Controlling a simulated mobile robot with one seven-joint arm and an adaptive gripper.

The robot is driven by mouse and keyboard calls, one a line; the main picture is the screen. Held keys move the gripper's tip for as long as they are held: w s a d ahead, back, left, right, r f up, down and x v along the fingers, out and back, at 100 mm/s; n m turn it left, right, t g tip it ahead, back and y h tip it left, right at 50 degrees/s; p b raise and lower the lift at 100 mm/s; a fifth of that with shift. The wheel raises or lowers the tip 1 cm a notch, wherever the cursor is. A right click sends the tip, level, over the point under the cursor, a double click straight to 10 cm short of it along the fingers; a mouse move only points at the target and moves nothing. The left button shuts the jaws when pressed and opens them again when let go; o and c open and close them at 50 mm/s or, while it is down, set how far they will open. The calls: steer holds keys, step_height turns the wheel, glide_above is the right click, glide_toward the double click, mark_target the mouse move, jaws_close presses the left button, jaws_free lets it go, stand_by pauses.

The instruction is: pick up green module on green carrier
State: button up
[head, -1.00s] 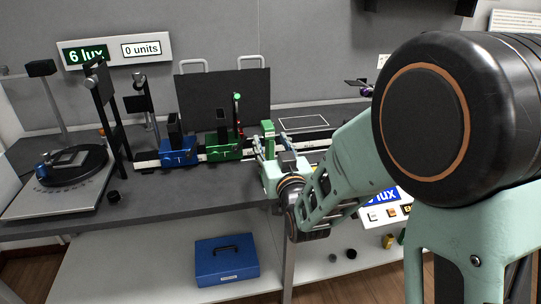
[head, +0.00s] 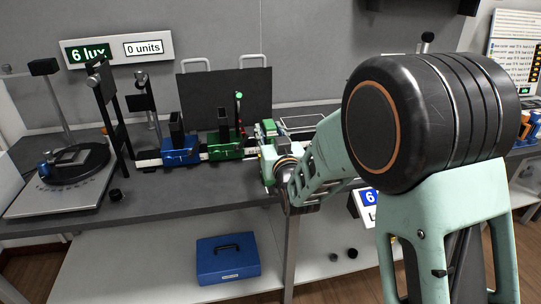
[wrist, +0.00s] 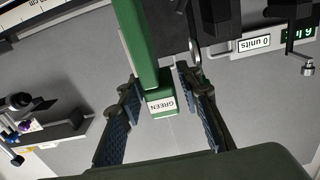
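In the wrist view, the green module (wrist: 161,103), a green block with a white GREEN label, lies between the two fingers of my gripper (wrist: 158,82). The fingers are spread, with a gap showing on the left side of the module. Head view: a green piece (head: 268,128) shows at the fingers of my gripper (head: 266,142), partly hidden by them. The green carrier (head: 224,150), with a dark upright plate, sits on the rail to the left of my gripper. I cannot tell what the module rests on.
A blue carrier (head: 180,154) stands left of the green one on the rail. A black panel (head: 252,92) stands behind. A rotary stage (head: 70,165) is at far left. A blue case (head: 228,258) lies on the lower shelf. The front of the bench (head: 150,205) is clear.

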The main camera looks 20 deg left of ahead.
jaws_close()
